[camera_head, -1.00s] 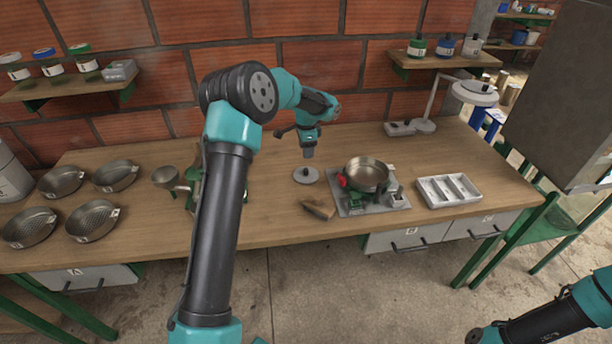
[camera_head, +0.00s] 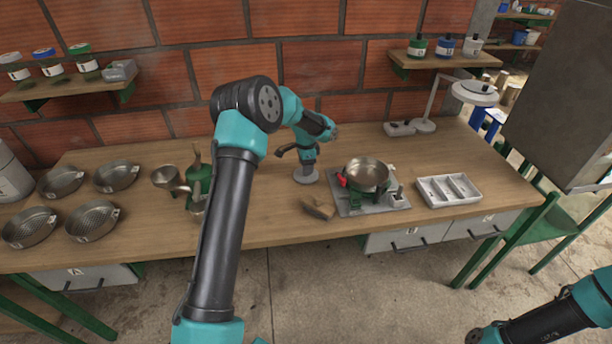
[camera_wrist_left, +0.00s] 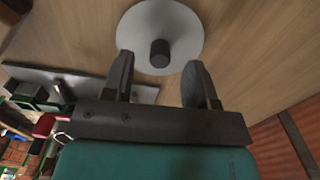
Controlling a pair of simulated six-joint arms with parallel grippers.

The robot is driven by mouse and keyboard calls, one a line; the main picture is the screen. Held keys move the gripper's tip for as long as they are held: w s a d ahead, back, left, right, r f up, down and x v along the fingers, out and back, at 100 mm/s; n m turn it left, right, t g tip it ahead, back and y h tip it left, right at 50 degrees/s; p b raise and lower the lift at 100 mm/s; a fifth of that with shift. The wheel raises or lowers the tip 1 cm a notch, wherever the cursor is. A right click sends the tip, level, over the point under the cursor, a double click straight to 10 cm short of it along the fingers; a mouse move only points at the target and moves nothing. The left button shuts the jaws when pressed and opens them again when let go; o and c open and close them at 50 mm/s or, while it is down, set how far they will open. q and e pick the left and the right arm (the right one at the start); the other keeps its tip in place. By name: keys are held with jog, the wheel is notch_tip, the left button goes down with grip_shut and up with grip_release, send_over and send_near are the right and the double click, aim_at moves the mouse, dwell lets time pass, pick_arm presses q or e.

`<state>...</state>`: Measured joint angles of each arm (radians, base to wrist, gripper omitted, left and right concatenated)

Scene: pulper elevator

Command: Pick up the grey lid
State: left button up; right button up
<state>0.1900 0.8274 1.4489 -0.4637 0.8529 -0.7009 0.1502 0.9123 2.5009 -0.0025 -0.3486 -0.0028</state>
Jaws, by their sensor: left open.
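The grey lid (camera_head: 306,176) lies flat on the wooden table, left of the scale with the pan. In the left wrist view the lid (camera_wrist_left: 185,28) is a round grey disc with a dark knob (camera_wrist_left: 160,53) in its middle. My left gripper (camera_head: 307,164) is over the lid, pointing down, and hides part of it in the head view. In the left wrist view the gripper (camera_wrist_left: 160,75) is open, and the knob shows between and just beyond its two fingertips. Nothing is held. My right arm shows at the lower right, its gripper out of the frame.
A brown wooden piece (camera_head: 318,207) lies in front. A white divided tray (camera_head: 448,190) stands farther right. Several sieves (camera_head: 92,220) lie left.

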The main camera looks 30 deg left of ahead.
pick_arm(q)
jog(key=shift+f, duration=0.85)
jog(key=shift+c, duration=0.2)
grip_shut()
jog(key=shift+r, duration=0.15)
notch_tip(320, 180, up, 10)
dwell(0.4)
